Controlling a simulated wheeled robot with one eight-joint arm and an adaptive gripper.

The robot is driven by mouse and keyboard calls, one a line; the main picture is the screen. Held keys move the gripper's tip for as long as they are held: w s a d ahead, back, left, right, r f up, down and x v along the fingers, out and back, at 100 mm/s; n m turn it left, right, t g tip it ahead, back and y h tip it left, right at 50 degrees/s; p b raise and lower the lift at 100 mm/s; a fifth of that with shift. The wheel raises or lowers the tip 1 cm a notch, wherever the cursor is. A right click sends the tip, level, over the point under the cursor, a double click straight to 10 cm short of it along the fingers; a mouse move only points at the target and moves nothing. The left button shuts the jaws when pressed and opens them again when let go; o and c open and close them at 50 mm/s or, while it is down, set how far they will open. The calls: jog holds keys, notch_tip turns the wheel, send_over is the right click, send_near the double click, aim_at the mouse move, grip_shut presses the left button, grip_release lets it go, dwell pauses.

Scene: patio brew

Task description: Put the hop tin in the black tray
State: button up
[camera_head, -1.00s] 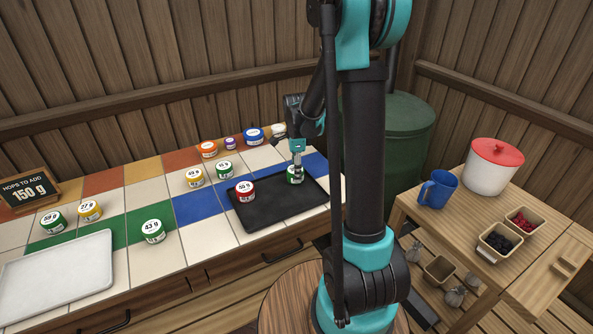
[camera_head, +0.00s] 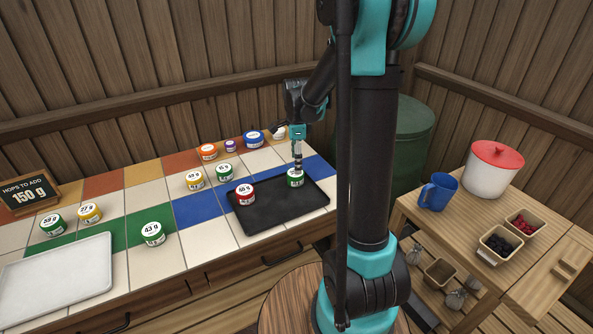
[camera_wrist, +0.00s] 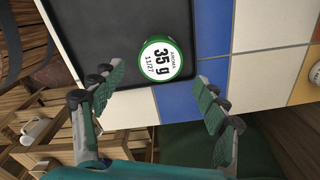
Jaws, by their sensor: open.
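The black tray (camera_head: 262,219) lies on the tiled counter. A green hop tin (camera_head: 295,179) stands upright in its back right part, and its lid reads 35 g in the wrist view (camera_wrist: 161,60). A red tin marked 55 g (camera_head: 246,194) stands in the tray's left part. My gripper (camera_head: 297,166) is just above the green tin. In the wrist view my gripper (camera_wrist: 160,95) has its fingers spread wide, with the green tin beyond the tips and apart from them.
Several other tins stand on the counter, among them green 43 g (camera_head: 153,234) and yellow 49 g (camera_head: 194,181). A white tray (camera_head: 58,275) lies at the front left. A chalkboard (camera_head: 29,194) reads hops to add 150 g. The middle of the black tray is clear.

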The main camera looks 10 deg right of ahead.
notch_tip(320, 180, up, 6)
jog(key=s+d+f+n+t, duration=0.2)
jog(key=s+f+n, duration=0.2)
jog(key=s+n, duration=0.5)
jog(key=s+d+f+n+t, duration=0.1)
jog(key=s+f+n+t, duration=0.1)
jog(key=s+f+n, duration=0.3)
jog(key=s+n, duration=0.4)
jog(key=s, duration=0.4)
jog(key=shift+d+f+n, duration=0.25)
jog(key=shift+d+n, duration=0.1)
jog(key=shift+n, duration=0.05)
